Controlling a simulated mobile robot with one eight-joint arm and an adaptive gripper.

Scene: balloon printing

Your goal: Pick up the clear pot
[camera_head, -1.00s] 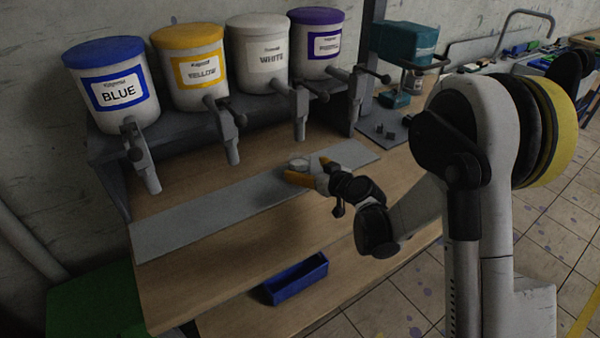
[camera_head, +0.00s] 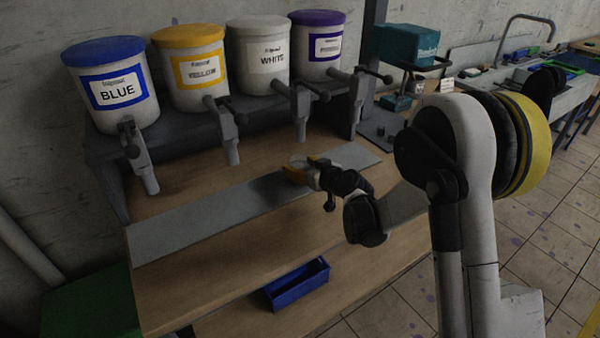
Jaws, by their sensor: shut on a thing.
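The clear pot (camera_head: 298,163) is small and pale, and shows only in part at the grey strip on the workbench. The fingers hide much of the pot. Whether its base touches the strip or is slightly raised I cannot tell.
Blue (camera_head: 112,88), yellow (camera_head: 192,70), white (camera_head: 260,60) and purple (camera_head: 318,48) lidded tanks stand on a dark shelf behind, their taps hanging over the bench. A grey strip (camera_head: 200,222) runs along the bench. A blue bin (camera_head: 298,284) sits lower in front. A teal machine (camera_head: 408,45) stands at back right.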

